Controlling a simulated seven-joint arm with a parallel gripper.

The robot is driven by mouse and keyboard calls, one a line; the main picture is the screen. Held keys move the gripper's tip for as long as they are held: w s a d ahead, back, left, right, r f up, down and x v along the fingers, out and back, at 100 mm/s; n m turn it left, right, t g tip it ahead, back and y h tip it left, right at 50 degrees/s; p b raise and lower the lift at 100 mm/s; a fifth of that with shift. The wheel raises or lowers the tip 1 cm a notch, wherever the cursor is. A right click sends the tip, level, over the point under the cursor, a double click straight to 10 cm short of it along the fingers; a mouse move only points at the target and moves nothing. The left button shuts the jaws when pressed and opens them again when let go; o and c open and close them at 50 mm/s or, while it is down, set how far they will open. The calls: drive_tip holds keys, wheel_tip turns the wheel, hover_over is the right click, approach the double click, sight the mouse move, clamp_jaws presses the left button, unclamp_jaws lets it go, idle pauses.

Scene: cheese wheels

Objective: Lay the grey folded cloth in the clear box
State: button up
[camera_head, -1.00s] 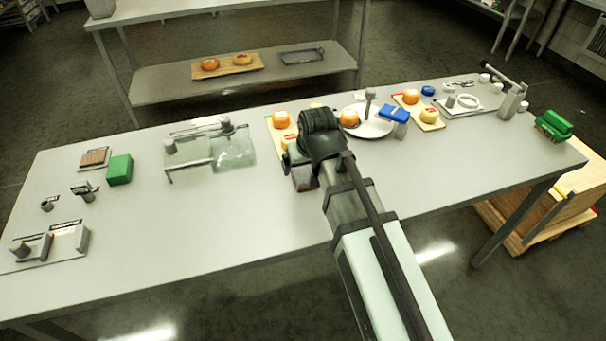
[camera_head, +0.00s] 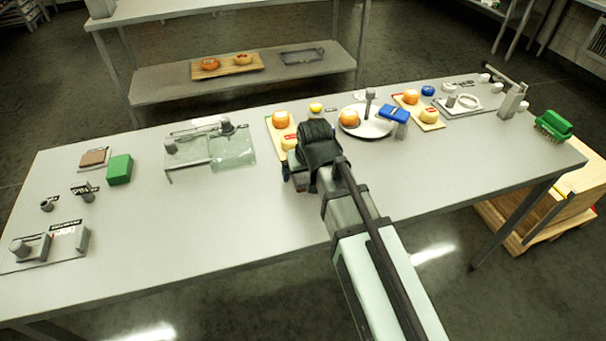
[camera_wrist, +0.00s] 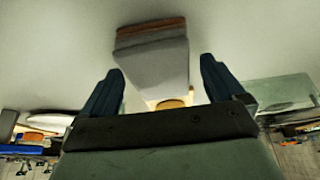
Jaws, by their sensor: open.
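In the wrist view a grey folded cloth (camera_wrist: 152,62) lies on the table, with a brown layer along its far edge. My gripper (camera_wrist: 161,66) is open, with one dark blue finger on each side of the cloth's near part. I cannot tell whether the fingers touch it. In the head view my gripper (camera_head: 297,179) is low over the middle of the table and hides most of the cloth. The clear box (camera_head: 233,152) stands to its left, see-through and greenish. It seems to show at the right of the wrist view (camera_wrist: 278,92).
A yellow board (camera_head: 277,132) with cheeses lies just behind my gripper. A white plate (camera_head: 373,128) with an orange cheese (camera_head: 349,118) and a blue block (camera_head: 393,113) are to the right. A green block (camera_head: 119,169) is at the left.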

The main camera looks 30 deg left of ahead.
drive_tip(key=shift+f, duration=0.15)
idle(0.3)
drive_tip(key=c, duration=1.1)
wheel_tip(320, 180, up, 9)
drive_tip(key=shift+c, duration=0.2)
drive_tip(key=shift+r, duration=0.8)
drive_tip(key=w+d+r+m+h, duration=0.1)
drive_tip(key=w+d+m, duration=0.3)
drive_tip(key=d, duration=1.1)
drive_tip(key=w+d+r+m+h, duration=0.2)
drive_tip(key=w+d+m, duration=0.2)
drive_tip(key=d, duration=1.2)
drive_tip(key=w+d+r+m+t+h, duration=0.1)
drive_tip(key=w+d+m, duration=0.3)
drive_tip(key=d, duration=1.2)
drive_tip(key=w, duration=0.3)
drive_tip(key=shift+w+r+h, duration=0.15)
drive_tip(key=shift+r+h, duration=0.15)
drive_tip(key=shift+r, duration=0.05)
